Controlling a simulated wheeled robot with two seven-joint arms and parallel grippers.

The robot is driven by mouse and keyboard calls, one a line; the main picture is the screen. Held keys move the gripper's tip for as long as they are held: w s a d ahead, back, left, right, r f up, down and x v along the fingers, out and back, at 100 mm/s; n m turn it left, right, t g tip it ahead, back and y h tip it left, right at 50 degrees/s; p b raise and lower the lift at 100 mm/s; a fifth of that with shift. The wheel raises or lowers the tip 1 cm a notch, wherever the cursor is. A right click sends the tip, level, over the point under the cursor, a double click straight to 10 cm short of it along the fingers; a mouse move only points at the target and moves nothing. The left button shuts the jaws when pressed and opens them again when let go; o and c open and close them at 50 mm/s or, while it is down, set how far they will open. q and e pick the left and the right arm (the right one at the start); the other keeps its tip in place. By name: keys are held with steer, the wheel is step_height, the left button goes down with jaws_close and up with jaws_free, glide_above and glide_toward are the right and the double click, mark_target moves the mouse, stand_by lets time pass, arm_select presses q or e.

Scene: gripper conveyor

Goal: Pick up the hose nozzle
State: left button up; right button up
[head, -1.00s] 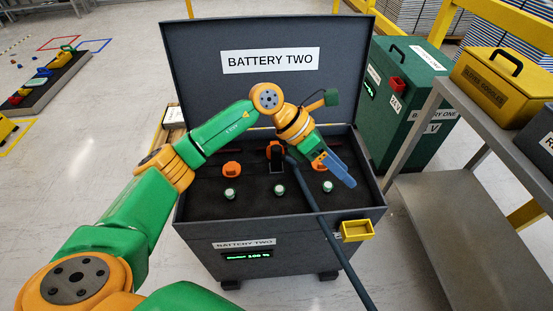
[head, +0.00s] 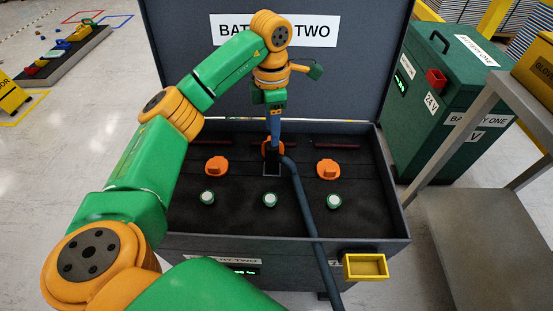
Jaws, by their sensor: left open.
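The hose nozzle is at the upper end of a dark grey-blue hose (head: 305,205), in the middle of the open box labelled BATTERY TWO. A black upright block (head: 271,165) stands there, and I cannot clearly tell nozzle from holder. My left gripper (head: 275,143) points straight down, with its blue fingers at the top of this spot. It is open; the gap between the fingers is not clear from this angle. An orange part (head: 266,149) behind is partly hidden by the fingers. My right gripper is not in view.
Orange knobs (head: 217,165) (head: 327,168) flank the middle, with several green-white caps (head: 270,200) in front. The raised lid (head: 350,70) stands behind. A yellow tray (head: 366,267) hangs on the box front. A grey shelf (head: 475,235) and green BATTERY ONE box (head: 440,120) stand right.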

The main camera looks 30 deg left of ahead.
mark_target(272, 157)
arm_select(q)
steer(key=f, duration=1)
steer(key=shift+s, duration=0.2)
jaws_close()
